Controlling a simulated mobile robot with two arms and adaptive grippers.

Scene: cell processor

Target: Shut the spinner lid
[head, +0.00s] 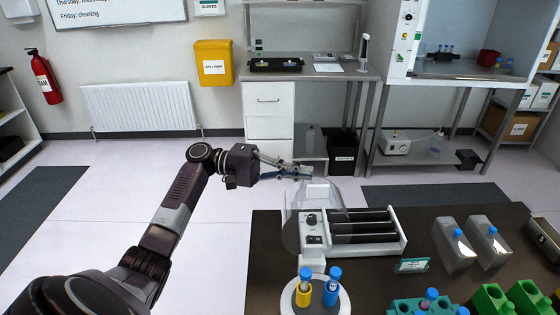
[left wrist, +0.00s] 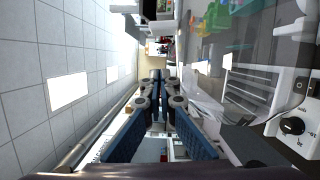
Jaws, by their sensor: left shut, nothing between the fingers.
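The spinner (head: 312,253) is a white machine with dark knobs and a dark slotted top, on the dark bench. Its clear lid (head: 300,205) stands raised at the machine's left side and back; its outline is faint. In the left wrist view the spinner's knob panel (left wrist: 292,126) is at the right edge. My left gripper (head: 306,173) is at the top of the clear lid, near its upper edge; I cannot tell whether it touches. Its blue-padded fingers (left wrist: 160,88) are together with nothing between them. My right gripper is not in view.
A round white holder (head: 343,301) with blue-capped tubes stands in front of the spinner. Clear bottles (head: 455,245), a teal rack (head: 402,308) and green holders (head: 490,298) occupy the bench's right. Floor left of the bench is clear.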

